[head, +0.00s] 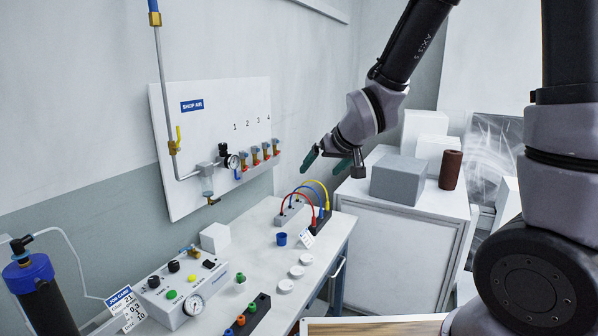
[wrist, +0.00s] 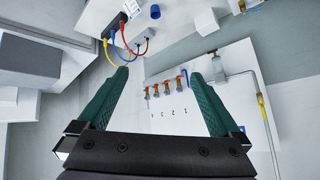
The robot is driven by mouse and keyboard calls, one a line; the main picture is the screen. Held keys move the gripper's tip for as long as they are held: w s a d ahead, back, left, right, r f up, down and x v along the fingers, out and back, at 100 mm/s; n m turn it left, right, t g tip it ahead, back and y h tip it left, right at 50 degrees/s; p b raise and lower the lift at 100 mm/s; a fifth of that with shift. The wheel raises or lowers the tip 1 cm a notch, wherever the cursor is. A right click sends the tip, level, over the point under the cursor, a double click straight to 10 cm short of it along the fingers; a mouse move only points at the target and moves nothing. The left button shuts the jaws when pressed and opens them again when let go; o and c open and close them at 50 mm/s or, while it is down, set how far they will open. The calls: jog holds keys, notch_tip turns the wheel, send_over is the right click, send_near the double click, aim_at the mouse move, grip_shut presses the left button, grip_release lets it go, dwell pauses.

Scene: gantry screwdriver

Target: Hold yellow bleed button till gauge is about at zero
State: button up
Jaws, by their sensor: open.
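A yellow button (head: 191,278) sits on top of a white control box (head: 160,300) at the lower left of the head view. A round white gauge (head: 193,305) is on the front of that box; its needle is too small to read. My gripper (head: 325,163) is raised in the air, far to the upper right of the box and well apart from it. In the wrist view my gripper (wrist: 158,76) has its two green fingers spread wide with nothing between them. The yellow button is not visible in the wrist view.
A wall panel (head: 220,110) carries a second gauge (head: 232,161) and several orange-and-blue fittings. The white bench (head: 265,260) holds a blue cup (head: 281,239), white discs, a dark block and coloured cables (head: 310,190). A grey box (head: 398,180) stands on the right cabinet.

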jog(key=s+d+r+m, duration=0.2)
jog(key=d+r, duration=0.5)
jog(key=d, duration=0.1)
jog(key=s+d+r+m+h, duration=0.1)
jog(key=s+d+r+m, duration=0.1)
jog(key=s+d+r, duration=0.3)
jog(key=s+d+r+m+h, duration=0.1)
jog(key=s+d+r, duration=0.3)
jog(key=s, duration=0.5)
jog(key=shift+s+d+r+m+g, duration=0.3)
jog(key=shift+d+r+m+g, duration=0.1)
jog(key=shift+d+m, duration=0.55)
